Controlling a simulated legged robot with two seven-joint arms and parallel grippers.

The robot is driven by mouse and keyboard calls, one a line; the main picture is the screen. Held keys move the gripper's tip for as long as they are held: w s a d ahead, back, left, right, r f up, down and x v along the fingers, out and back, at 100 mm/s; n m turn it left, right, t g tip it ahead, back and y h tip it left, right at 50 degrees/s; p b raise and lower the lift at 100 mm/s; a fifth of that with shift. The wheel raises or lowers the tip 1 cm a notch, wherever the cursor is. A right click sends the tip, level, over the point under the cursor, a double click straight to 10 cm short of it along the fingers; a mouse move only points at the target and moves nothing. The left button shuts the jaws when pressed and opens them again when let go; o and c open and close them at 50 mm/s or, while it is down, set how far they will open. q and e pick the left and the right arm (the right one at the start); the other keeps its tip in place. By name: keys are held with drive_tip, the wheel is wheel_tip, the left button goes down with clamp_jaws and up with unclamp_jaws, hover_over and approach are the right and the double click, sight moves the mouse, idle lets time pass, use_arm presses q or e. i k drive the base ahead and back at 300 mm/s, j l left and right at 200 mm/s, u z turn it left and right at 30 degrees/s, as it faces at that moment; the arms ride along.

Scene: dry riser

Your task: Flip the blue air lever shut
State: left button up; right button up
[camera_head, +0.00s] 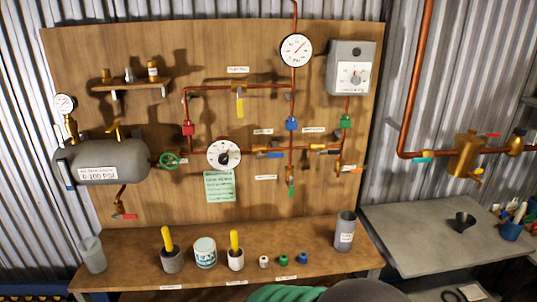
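A small blue lever (269,155) shows on the horizontal copper pipe in the middle of the wooden board, just right of a round white gauge (224,154). It lies roughly along the pipe, with an orange part above it. A lighter blue handle (421,159) shows on the copper pipe at the right, in front of the metal wall. The labels are too small to read, so I cannot tell which blue handle is the air lever. Neither of my grippers is in view.
A shelf below the board holds cups (345,231), a tin (205,252) and small coloured caps (283,260). A grey tank (100,162) is at the left. A grey table (430,235) stands at the right. A green coil (290,293) shows at the bottom edge.

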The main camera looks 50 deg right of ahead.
sight(277, 154)
drive_tip(key=z, duration=1.7)
